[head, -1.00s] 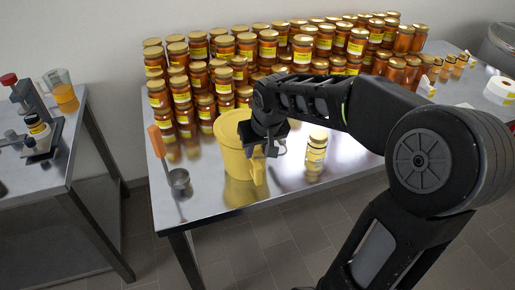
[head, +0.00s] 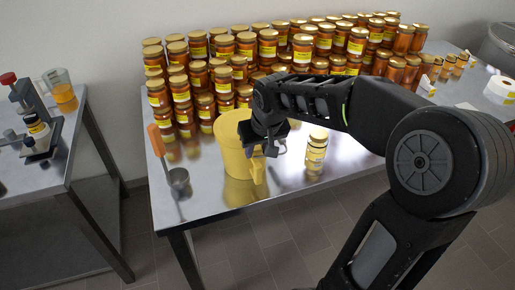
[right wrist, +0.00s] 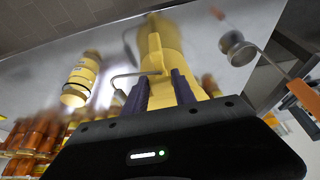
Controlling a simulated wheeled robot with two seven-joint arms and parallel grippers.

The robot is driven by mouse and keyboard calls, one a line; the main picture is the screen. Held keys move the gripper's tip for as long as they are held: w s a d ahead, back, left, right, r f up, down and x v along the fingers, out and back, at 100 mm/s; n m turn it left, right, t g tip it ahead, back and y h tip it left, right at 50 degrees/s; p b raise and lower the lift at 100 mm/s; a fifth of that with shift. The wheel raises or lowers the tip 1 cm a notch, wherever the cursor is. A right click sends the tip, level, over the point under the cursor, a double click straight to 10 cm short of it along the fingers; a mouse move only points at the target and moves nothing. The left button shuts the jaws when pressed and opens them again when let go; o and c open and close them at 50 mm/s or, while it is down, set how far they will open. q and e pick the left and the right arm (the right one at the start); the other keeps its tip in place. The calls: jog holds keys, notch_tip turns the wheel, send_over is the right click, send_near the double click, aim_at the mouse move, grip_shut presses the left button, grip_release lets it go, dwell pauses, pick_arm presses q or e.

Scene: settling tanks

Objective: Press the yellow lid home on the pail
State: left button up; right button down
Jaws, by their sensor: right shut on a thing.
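A yellow pail-like vessel (head: 230,135) stands upright on the steel table near its left front corner, and a yellow handle (head: 259,172) sticks out on its right front side. It also shows in the right wrist view (right wrist: 162,38). My right gripper (right wrist: 161,88) is at the vessel's right side, shut on the yellow handle, which shows between the dark fingers. In the head view my right gripper (head: 262,150) hides part of the vessel's rim and side. I cannot make out a separate yellow lid. My left gripper is not in view.
Rows of honey jars (head: 245,50) fill the back of the steel table (head: 215,207). A single jar (head: 316,150) stands just right of the gripper. A ladle with an orange handle (head: 157,140) lies at the left edge. A side table (head: 50,172) stands further left.

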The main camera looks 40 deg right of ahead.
jog(key=shift+f, duration=0.1)
dwell(0.5)
dwell(0.3)
jog(key=c, duration=0.9)
grip_release()
jog(key=shift+c, duration=0.2)
jog(key=shift+o, duration=0.5)
jog(key=o, duration=0.4)
jog(key=shift+r+p, duration=2.1)
jog(key=shift+r, duration=1.45)
